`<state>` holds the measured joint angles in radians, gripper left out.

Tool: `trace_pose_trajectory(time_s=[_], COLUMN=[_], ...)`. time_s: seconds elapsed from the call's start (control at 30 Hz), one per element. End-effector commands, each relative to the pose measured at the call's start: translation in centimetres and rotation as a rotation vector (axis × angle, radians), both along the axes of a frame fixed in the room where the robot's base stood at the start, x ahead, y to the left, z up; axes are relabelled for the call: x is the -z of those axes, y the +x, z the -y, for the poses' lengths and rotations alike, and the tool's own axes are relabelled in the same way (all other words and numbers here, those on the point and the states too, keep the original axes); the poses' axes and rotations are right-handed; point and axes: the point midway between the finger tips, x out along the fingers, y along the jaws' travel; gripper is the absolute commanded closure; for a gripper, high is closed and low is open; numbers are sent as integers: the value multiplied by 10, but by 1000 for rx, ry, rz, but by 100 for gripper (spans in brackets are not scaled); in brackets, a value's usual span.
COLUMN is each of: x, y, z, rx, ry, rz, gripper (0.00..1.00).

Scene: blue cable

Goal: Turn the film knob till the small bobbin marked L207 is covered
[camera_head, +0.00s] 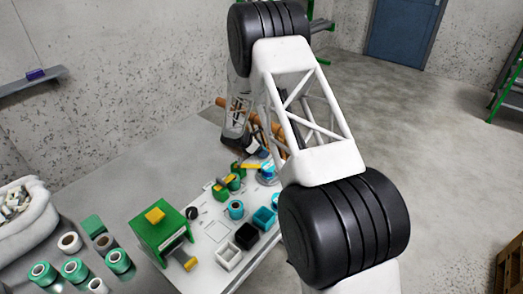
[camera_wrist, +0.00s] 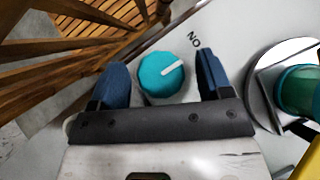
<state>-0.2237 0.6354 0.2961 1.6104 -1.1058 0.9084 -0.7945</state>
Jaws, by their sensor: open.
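In the wrist view, a teal round knob (camera_wrist: 158,77) with a white pointer line lies between the two blue fingers of my gripper (camera_wrist: 161,62). The fingers are open, one on each side, with a gap visible on both sides. Dark letters reading NO or ON are printed beside the knob. At the right edge, a green bobbin (camera_wrist: 297,88) stands on a round plate (camera_wrist: 262,88). In the head view, a teal bobbin (camera_head: 236,209) stands on the white board. I cannot read the marking L207 on any bobbin. My gripper is small and partly hidden there.
A green press-like stand (camera_head: 157,232), a white bin (camera_head: 229,256), a black bin (camera_head: 247,236) and a teal bin (camera_head: 264,218) stand at the front. Several green bobbins (camera_head: 75,269) and a white sack (camera_head: 22,218) are at left. A slatted wooden thing (camera_wrist: 75,45) lies beside the board.

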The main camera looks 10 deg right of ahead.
Motion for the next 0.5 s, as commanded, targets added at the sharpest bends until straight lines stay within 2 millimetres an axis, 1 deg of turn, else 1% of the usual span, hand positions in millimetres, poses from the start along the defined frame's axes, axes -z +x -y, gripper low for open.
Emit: trace_pose_trajectory(time_s=[0.13, 0.37, 0.4, 0.5], x=[3, 3, 3, 4], y=[1, 1, 1, 1], z=[4, 4, 4, 4], rx=[1, 1, 1, 1], ry=[0, 0, 0, 0], rz=[1, 1, 1, 1], gripper=[28, 28, 29, 45])
